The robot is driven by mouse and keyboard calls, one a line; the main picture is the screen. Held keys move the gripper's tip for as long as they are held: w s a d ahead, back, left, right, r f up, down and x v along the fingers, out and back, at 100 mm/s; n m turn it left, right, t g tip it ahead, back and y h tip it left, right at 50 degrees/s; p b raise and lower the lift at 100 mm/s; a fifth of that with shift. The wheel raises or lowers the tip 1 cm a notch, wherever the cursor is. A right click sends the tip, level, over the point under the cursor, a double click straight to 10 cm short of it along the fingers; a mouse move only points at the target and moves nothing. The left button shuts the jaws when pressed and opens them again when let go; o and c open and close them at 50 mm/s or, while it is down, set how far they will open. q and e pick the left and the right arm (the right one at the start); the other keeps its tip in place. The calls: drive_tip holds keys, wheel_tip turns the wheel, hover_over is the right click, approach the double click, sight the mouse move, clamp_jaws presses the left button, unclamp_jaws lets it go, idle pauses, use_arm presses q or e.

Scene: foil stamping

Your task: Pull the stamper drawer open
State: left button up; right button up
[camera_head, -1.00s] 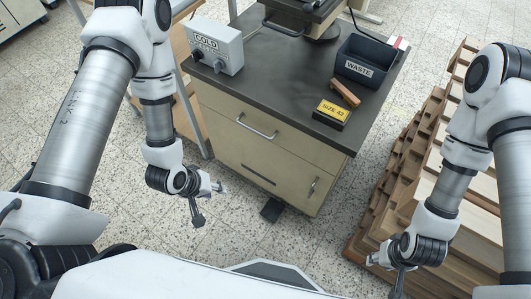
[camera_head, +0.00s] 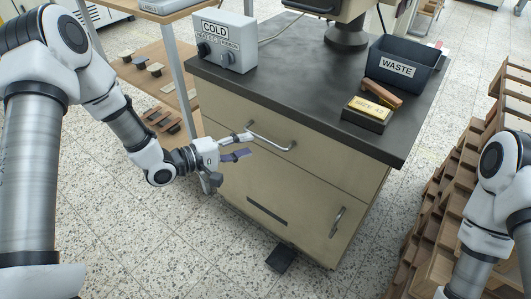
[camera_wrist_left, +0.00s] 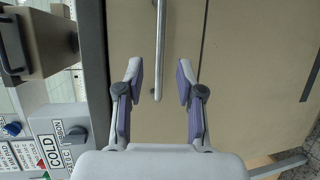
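The stamper drawer (camera_head: 330,165) is the beige upper front of the cabinet and looks flush with it. Its metal bar handle (camera_head: 272,138) runs across the front below the dark top. My left gripper (camera_head: 244,146) is at the left end of this handle, fingers apart. In the left wrist view the open gripper (camera_wrist_left: 159,80) has purple-grey pads on either side of the handle bar (camera_wrist_left: 157,45), with gaps on both sides. How deep the bar sits between the pads is hard to tell. My right arm shows at the right edge of the head view; its gripper is out of frame.
On the cabinet top stand a COLD control box (camera_head: 229,45), a WASTE bin (camera_head: 400,72), a labelled block (camera_head: 368,110) and a brown block (camera_head: 382,93). A lower door has a handle (camera_head: 337,222). A black pedal (camera_head: 281,258) lies on the floor. Wooden stacks (camera_head: 440,190) stand right.

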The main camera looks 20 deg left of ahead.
sight(265, 139)
use_arm(q)
drive_tip(key=b+x, duration=0.1)
drive_tip(key=x, duration=0.6)
drive_tip(key=shift+b, duration=0.4)
drive_tip(key=shift+c, duration=0.3)
clamp_jaws()
